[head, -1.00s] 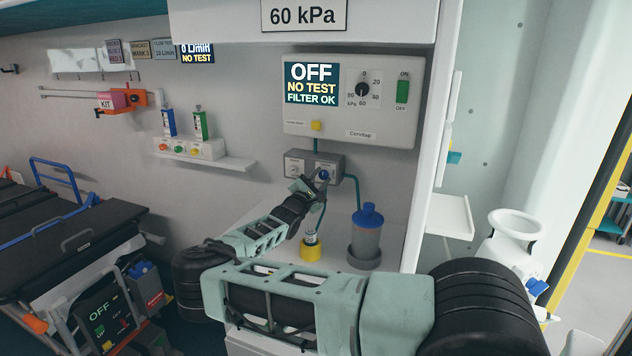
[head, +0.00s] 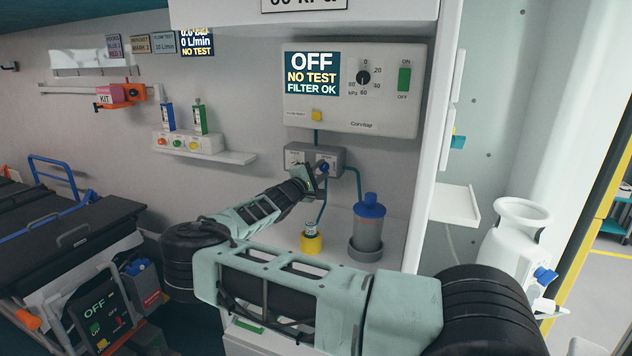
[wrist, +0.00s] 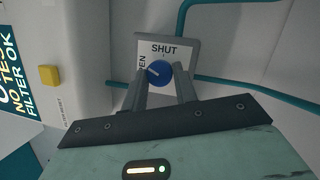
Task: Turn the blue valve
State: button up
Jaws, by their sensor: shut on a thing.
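The blue valve (head: 323,167) is a round knob on the right part of a grey wall box (head: 297,157). In the wrist view the blue valve (wrist: 158,73) sits on a white plate, with SHUT above it and a partly hidden label ending in EN at its left. A short white mark on the knob lies toward its left, on the EN side. My gripper (wrist: 161,80) is shut on the knob, with one finger on each side. In the head view my gripper (head: 315,178) reaches up to the box from the lower left; its fingertips are small there.
A panel (head: 350,118) reading OFF, NO TEST, FILTER OK is above the box. Teal tubes run from the box. A blue-capped jar (head: 368,230) and a yellow-based item (head: 311,242) stand on the counter below. A shelf unit (head: 190,146) is at left.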

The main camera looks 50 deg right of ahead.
jog(key=m+b, duration=0.3)
jog(key=m+g+y+b, duration=0.1)
jog(key=m+b, duration=0.3)
jog(key=shift+w+a+y, duration=0.1)
jog(key=shift+w+y, duration=0.05)
jog(key=shift+y, duration=0.15)
jog(key=m+b, duration=0.1)
jog(key=b, duration=0.1)
jog(key=m+y+b, duration=0.1)
jog(key=m, duration=0.1)
jog(key=m+b, duration=0.1)
jog(key=b, duration=0.1)
jog(key=shift+r+m+y+b, duration=0.3)
jog(key=shift+m+b, duration=0.05)
jog(key=shift+m, duration=0.05)
jog(key=o, duration=1)
jog(key=shift+c, duration=0.2)
jog(key=s+a+r+b, duration=0.1)
jog(key=a+r, duration=0.1)
jog(key=a, duration=1.5)
jog(key=shift+s+r, duration=0.2)
jog(key=shift+s, duration=0.15)
jog(key=shift+a, duration=0.1)
